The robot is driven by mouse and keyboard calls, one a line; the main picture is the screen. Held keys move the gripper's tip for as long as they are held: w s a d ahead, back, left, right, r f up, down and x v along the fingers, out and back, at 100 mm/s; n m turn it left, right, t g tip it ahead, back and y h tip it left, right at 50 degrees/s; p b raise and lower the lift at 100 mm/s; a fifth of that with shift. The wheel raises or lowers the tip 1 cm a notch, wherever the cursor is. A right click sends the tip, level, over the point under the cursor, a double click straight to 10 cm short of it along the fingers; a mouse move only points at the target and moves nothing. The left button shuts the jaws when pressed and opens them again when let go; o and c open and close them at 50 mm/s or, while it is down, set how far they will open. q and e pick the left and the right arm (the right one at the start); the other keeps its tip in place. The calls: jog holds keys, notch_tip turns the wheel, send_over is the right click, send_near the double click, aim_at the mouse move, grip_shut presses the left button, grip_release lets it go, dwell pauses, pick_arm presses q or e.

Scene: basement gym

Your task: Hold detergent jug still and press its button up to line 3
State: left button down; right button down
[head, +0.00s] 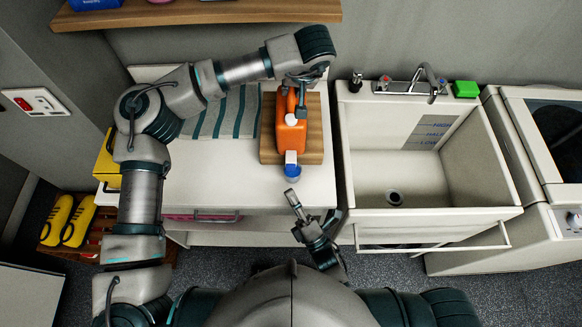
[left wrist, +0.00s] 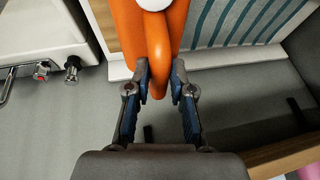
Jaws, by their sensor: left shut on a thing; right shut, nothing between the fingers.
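The orange detergent jug (head: 291,133) lies on a wooden board (head: 313,130) on the white counter, with its white spout and button (head: 291,157) toward me. A small blue cup (head: 292,171) is just below the spout; its fill lines cannot be made out. My left gripper (head: 302,84) is shut on the jug's handle at the far end. The left wrist view shows the fingers (left wrist: 160,82) on both sides of the orange handle (left wrist: 158,55). My right gripper (head: 292,198) is shut and empty, a little in front of the cup and apart from it.
A striped cloth (head: 222,112) lies left of the board. A white sink (head: 400,190) with a faucet (head: 430,80) stands to the right, with a green sponge (head: 466,89) on its back rim. A wooden shelf (head: 200,14) is above. Yellow shoes (head: 78,220) sit at lower left.

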pick_arm(q)
jog(key=shift+r, duration=0.1)
dwell(0.3)
jog(key=c, duration=0.9)
grip_release()
jog(key=shift+c, duration=0.2)
notch_tip(320, 180, up, 7)
jog(key=p, duration=0.6)
